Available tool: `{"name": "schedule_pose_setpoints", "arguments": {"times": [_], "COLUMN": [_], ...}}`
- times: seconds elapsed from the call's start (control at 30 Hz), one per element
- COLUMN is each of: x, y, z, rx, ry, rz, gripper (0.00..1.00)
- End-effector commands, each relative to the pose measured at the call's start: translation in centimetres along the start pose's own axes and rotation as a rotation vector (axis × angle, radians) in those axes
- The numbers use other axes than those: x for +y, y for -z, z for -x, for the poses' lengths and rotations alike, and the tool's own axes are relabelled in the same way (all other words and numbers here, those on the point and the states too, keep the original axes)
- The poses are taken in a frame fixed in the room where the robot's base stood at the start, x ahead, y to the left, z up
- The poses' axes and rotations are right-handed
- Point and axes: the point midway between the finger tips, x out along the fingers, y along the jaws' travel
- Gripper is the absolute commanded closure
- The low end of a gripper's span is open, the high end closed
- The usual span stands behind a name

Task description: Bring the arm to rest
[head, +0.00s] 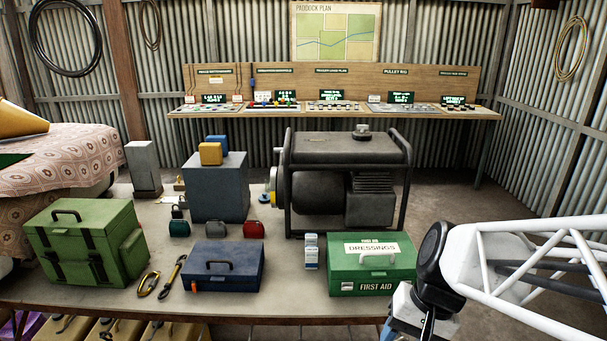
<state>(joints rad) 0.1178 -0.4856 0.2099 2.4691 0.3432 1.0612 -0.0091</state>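My arm comes in from the right edge as a white lattice link that ends in a black joint, at the right of the head view. Below the joint, a pale and dark part of my arm hangs down and is cut off by the bottom edge. I see no gripper fingers, so whether they are open or shut, or hold anything, does not show. The black joint appears close to the right end of a green first aid box (371,287); whether they touch I cannot tell.
The bench (290,300) holds a green case (85,240), a blue toolbox (222,268), a generator (350,190), a grey block (216,187) and a small white bottle (311,252). A panel desk (330,106) stands behind. Bare floor (450,195) lies right of the generator.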

Motion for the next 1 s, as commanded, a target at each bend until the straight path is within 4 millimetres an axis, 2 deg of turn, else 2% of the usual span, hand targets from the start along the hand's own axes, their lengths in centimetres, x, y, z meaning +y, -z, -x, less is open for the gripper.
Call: {"name": "schedule_pose_setpoints", "arguments": {"times": [0.2,0.4,0.6,1.0], "x": [0.2,0.4,0.5,0.5], "y": [-1.8,-2.7,-3.0,-3.0], "z": [3.8,6.3,7.2,7.2], "rx": [0.175,0.287,0.327,0.327], "ry": [-0.149,-0.239,-0.269,-0.27], "rz": [0.171,0.273,0.306,0.306], "gripper": [0.51,0.51,0.51,0.51]}}
